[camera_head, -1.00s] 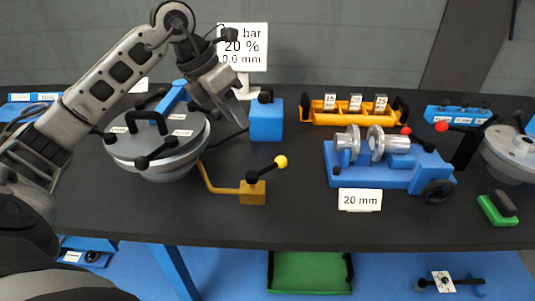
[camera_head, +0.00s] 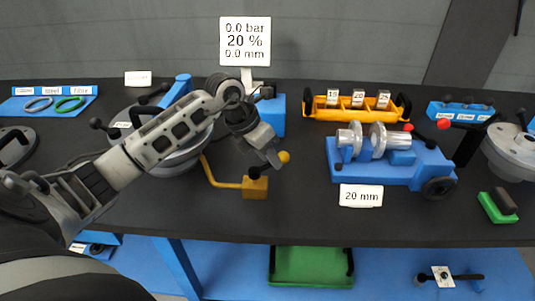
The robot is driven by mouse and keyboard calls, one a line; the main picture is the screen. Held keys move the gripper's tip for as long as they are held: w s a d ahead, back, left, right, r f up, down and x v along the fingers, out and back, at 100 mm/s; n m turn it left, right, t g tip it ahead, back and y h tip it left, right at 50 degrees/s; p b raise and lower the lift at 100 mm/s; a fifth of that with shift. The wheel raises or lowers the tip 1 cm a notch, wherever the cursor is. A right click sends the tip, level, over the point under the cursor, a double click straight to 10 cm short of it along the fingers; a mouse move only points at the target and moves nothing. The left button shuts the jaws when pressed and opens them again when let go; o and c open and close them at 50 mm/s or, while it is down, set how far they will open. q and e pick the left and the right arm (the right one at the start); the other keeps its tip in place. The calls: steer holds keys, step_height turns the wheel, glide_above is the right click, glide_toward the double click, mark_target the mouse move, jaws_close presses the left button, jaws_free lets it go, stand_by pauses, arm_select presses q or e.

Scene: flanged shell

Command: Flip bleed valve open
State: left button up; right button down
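The bleed valve is a small yellow block (camera_head: 255,188) with a yellow pipe (camera_head: 222,184) running left and up toward the round vessel (camera_head: 180,161). A black hub sits on top of the block. Its lever ends in a yellow ball (camera_head: 284,157) up and to the right of the hub. My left gripper (camera_head: 272,164) points down over the lever and hides most of it. The fingertips are dark and overlap the lever in the picture; I cannot tell whether they touch it or how far apart they are. My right gripper is not in view.
A sign (camera_head: 245,41) reads 0.0 bar, 20 %, 0.0 mm. A blue box (camera_head: 273,118) stands behind my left gripper. A blue fixture (camera_head: 370,173) with metal flanges is to the right. An orange tray (camera_head: 322,114) is at the back. Bare table lies in front of the valve.

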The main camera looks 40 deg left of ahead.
arm_select(q)
jaws_close()
